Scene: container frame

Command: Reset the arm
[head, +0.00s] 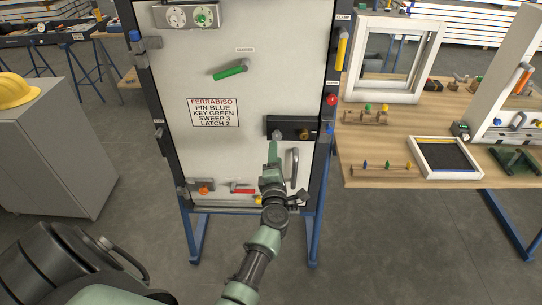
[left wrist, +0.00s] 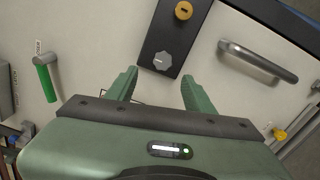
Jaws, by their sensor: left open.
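My left gripper (head: 272,158) is in front of the lower right of a white upright panel (head: 190,150). It is open and empty in the left wrist view (left wrist: 159,88), with its two green fingers spread apart. A grey knob (left wrist: 163,61) on a black plate (left wrist: 170,35) shows beyond and between the fingertips, and I see no contact. In the head view the gripper is just below that black plate (head: 292,122), left of a metal bar handle (head: 292,165). My right gripper is not in view.
A green handle (head: 231,71), red handle (head: 243,190), orange knob (head: 203,189) and printed sign (head: 213,112) are on the panel. A yellow knob (left wrist: 183,10) is on the black plate. A wooden table (head: 370,172) with frames stands right; a grey cabinet (head: 60,140) stands left.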

